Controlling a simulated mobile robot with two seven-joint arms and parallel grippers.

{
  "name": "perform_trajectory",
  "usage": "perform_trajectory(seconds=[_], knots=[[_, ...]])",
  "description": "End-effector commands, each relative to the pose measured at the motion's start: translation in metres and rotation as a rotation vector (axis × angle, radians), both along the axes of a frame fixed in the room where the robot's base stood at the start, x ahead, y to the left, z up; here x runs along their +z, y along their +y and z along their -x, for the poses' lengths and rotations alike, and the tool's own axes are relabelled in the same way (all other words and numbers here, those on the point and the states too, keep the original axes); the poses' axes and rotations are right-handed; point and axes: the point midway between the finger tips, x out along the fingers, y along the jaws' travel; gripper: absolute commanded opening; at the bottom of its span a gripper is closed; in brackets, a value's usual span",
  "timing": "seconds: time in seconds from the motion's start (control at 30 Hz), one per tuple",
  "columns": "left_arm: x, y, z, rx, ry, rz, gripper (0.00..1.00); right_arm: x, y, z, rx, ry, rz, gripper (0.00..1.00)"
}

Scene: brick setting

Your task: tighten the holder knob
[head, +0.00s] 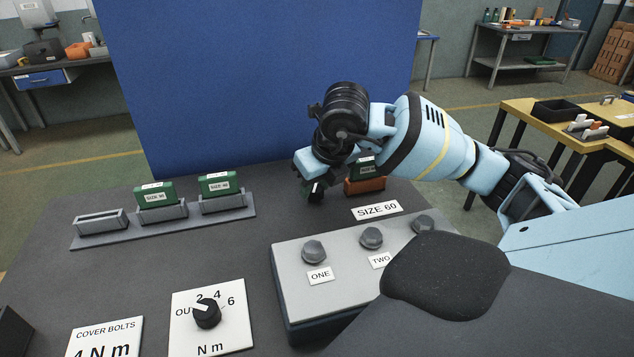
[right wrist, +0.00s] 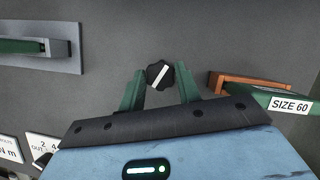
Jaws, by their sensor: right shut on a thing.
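The holder knob (right wrist: 160,73) is black and lobed with a white line across it. In the right wrist view it sits between the green fingers of my right gripper (right wrist: 159,88), and the white line slants up to the right. In the head view my right gripper (head: 312,190) reaches down to the table and is shut on the knob, which it mostly hides. The orange-brown holder (head: 372,186) is just right of the gripper and holds a green block marked SIZE 60; it also shows in the right wrist view (right wrist: 218,80). My left gripper is not in view.
A grey rack (head: 85,238) holds two green blocks at left, with one slot empty. A grey box (head: 290,262) with bolt heads labelled ONE and TWO stands in front. A black torque dial (head: 207,313) is at front left. A blue panel (head: 250,80) stands behind.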

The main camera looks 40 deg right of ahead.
Motion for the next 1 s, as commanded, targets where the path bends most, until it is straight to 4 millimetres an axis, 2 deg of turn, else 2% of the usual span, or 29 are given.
perform_trajectory(seconds=[0.47,0.5,0.63,1.0], knots=[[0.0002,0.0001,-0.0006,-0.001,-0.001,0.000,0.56,-0.0001,-0.0001,0.0002,-0.012,0.002,0.000,0.11],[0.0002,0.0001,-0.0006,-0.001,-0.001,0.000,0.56,-0.0001,-0.0001,0.0002,-0.012,0.002,0.000,0.39],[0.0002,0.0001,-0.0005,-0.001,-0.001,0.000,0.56,-0.0001,0.0000,0.0002,-0.011,0.001,0.001,0.55],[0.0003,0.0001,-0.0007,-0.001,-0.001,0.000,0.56,0.0056,0.0005,0.0018,-0.011,-0.001,0.000,0.55]])
